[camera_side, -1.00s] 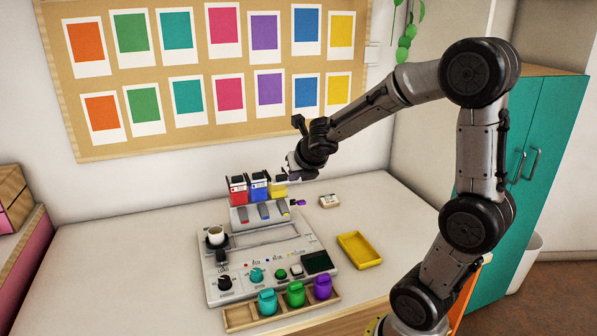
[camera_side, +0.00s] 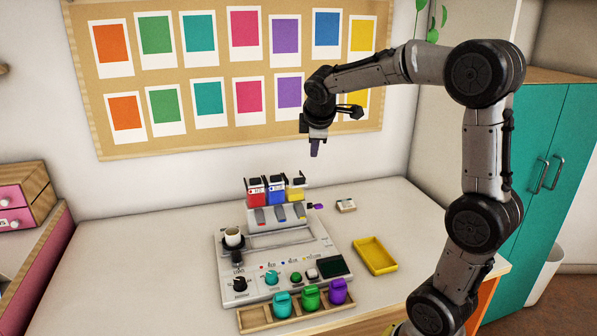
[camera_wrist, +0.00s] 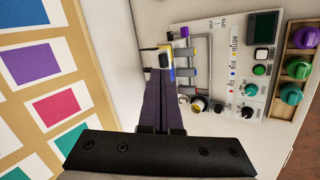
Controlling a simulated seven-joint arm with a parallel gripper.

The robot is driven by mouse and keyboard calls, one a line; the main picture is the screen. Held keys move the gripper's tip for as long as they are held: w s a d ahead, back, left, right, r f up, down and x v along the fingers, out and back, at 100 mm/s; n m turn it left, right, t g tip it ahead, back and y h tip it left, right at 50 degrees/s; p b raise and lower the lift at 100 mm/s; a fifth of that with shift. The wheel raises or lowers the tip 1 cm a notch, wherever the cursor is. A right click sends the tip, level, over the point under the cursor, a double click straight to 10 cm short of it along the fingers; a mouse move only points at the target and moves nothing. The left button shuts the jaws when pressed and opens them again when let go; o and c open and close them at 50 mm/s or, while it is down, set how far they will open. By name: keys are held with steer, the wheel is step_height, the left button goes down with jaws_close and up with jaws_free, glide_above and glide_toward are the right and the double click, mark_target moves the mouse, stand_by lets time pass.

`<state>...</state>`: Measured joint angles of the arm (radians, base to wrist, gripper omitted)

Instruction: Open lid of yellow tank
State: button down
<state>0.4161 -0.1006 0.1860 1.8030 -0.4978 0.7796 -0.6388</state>
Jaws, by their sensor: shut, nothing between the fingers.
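The yellow tank (camera_side: 296,194) stands at the right end of a row on the back of the grey machine. A blue tank (camera_side: 277,195) and a red tank (camera_side: 257,197) stand to its left. Pale and dark parts show on top of the yellow tank, but its lid is too small to tell open from shut. My gripper (camera_side: 315,153) is shut and empty, pointing down, well above the tanks. In the wrist view my gripper (camera_wrist: 163,85) has its dark purple fingers together, hiding part of the tank row.
The grey machine (camera_side: 325,255) carries knobs, buttons and a dark cup stand. A wooden rack (camera_side: 256,319) with teal, green and purple jars stands in front. A yellow tray (camera_side: 375,256) lies to the right. A pinboard (camera_side: 232,133) hangs behind. The air around my gripper is clear.

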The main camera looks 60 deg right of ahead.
mark_target(299, 178)
steer(key=w+d+m+y, duration=0.3)
steer(key=w+d+m, duration=0.45)
steer(key=m, duration=0.65)
steer(key=shift+m+g+y, duration=0.3)
steer(key=shift+g, duration=0.3)
steer(key=shift+w+f, duration=0.15)
steer(key=shift+f, duration=1.75)
steer(key=shift+w+f, duration=0.15)
steer(key=shift+f, duration=1.8)
steer(key=shift+w+f, duration=0.15)
steer(key=shift+f, duration=1.75)
steer(key=shift+a, duration=0.1)
steer(key=shift+s+a, duration=0.45)
steer(key=shift+s, duration=0.05)
steer(key=shift+w+d, duration=0.1)
